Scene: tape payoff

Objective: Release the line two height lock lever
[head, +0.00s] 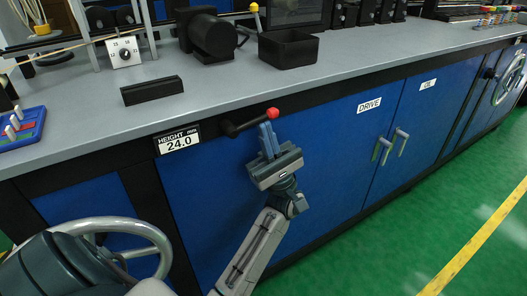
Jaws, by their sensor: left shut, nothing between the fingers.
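The height lock lever (247,124) is a black bar with a red knob on its right end. It sticks out just under the worktop's front edge, pointing right and slightly up, beside the display reading HEIGHT mm 24.0 (179,139). My left gripper (268,133) is in front of the blue cabinet front, with its blue-grey fingers shut and empty. The fingertips are just below the red knob and close to the lever; I cannot tell whether they touch it. My right gripper is not in view.
A grey handwheel (150,232) is at the lower left. The DRIVE door (384,140) has handles right of my gripper. On the grey worktop (215,92) are a black bin (288,50), a black block (152,90) and a dial box (124,52). The green floor is clear.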

